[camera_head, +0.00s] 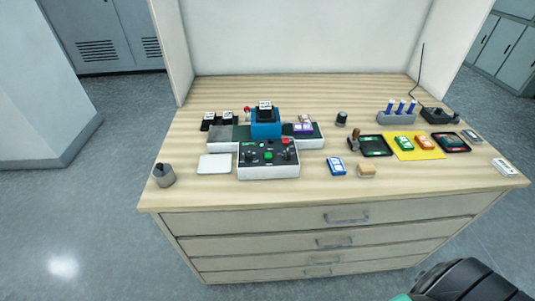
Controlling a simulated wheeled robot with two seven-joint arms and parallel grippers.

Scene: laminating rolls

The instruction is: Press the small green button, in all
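The control box (267,172) stands at the front of the table, left of centre. It has a white body and a dark sloped top panel. A bright green button (268,156) sits near the middle of that panel, with smaller green marks around it. They are too small to tell apart clearly. A red-topped control (285,142) is at the panel's upper right. Neither of my grippers is in view. A dark, ribbed part of my own body shows at the bottom right, well away from the box.
A blue machine block (266,130) rises behind the box. A white pad (214,164) and a grey cup (164,175) are on the left. A blue-and-white card pack (336,166), a tan block (366,171) and a yellow mat (430,153) are on the right. The space before the box is free.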

